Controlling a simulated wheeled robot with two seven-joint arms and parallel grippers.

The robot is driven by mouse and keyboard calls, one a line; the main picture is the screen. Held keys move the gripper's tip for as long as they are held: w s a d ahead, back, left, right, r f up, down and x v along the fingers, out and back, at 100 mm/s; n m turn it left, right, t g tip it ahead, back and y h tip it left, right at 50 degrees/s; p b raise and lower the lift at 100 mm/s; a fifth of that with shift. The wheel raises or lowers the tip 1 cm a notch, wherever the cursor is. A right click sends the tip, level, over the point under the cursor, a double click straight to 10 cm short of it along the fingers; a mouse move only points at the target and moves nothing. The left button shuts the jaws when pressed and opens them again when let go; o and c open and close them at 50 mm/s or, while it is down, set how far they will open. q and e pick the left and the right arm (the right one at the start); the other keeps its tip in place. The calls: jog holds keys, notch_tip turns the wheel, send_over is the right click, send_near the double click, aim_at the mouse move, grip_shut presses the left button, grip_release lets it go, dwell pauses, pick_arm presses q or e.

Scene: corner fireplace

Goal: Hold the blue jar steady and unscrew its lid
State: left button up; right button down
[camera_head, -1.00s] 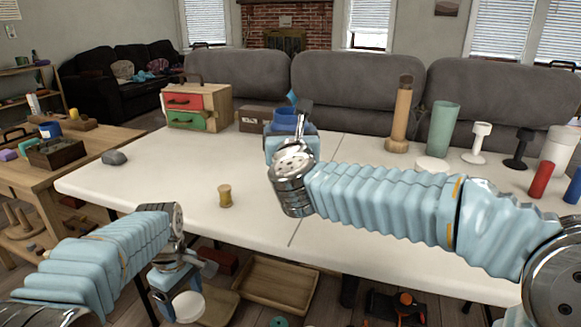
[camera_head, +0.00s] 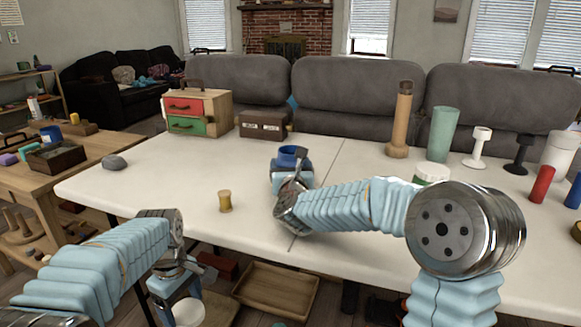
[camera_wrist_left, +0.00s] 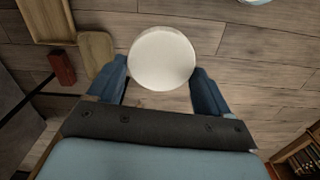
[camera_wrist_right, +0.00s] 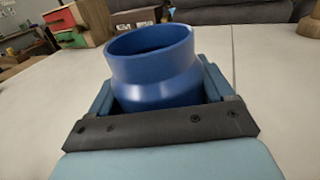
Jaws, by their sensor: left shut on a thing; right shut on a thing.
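The blue jar (camera_head: 288,155) is at the middle of the white table, its mouth open and no lid on it. My right gripper (camera_head: 291,172) is shut around it; the right wrist view shows the jar (camera_wrist_right: 155,70) between the fingers, roughly upright. Its base is hidden, so I cannot tell whether it touches the table. My left gripper (camera_wrist_left: 160,78) is shut on a round white lid (camera_wrist_left: 162,58). The lid also shows in the head view (camera_head: 188,312), low in front of the table's edge, above the floor and well apart from the jar.
A wooden spool (camera_head: 225,201) stands near the front of the white table (camera_head: 130,190). A grey stone (camera_head: 114,163), drawer box (camera_head: 196,110) and brown box (camera_head: 262,125) are farther back. A green jar with a white top (camera_head: 431,173) sits behind my right arm. Wooden trays (camera_head: 275,289) are below.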

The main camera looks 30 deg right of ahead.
jog(key=shift+f, duration=0.1)
grip_release()
